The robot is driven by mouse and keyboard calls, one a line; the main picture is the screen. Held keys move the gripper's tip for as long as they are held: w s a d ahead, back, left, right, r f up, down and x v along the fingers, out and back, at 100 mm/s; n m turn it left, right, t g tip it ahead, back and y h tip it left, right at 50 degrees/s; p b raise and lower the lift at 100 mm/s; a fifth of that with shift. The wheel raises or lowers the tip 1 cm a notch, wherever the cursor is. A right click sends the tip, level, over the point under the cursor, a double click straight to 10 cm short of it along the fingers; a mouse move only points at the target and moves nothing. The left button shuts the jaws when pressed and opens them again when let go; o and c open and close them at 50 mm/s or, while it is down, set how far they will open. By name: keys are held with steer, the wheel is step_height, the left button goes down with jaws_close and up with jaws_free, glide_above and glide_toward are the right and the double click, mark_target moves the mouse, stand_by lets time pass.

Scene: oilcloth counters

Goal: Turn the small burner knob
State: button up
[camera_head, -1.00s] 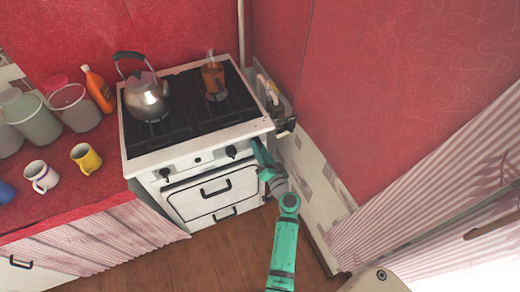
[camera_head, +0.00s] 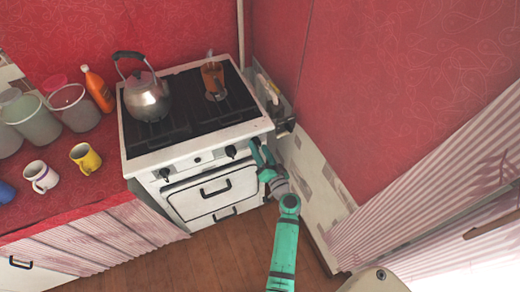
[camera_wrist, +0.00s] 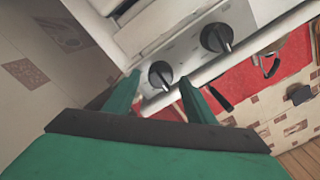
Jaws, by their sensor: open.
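My gripper (camera_head: 262,147) is open at the right end of the white stove's front panel. In the wrist view its two green fingertips (camera_wrist: 160,80) stand on either side of a dark knob (camera_wrist: 160,74). The knob appears between them, and I cannot tell whether they touch it. A second, larger-looking dark knob (camera_wrist: 217,38) is beside it, outside the fingers. In the head view one dark knob (camera_head: 231,151) shows left of the gripper and another (camera_head: 165,172) at the panel's left. The knob between the fingers is hidden there.
A kettle (camera_head: 147,98) and an orange pot (camera_head: 213,77) stand on the stove (camera_head: 200,133). The tiled wall (camera_head: 320,190) is close on the gripper's right. Mugs and jars stand on the red counter (camera_head: 85,205) at left.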

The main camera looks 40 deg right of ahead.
steer(key=v, duration=1)
steer(key=shift+s, duration=0.25)
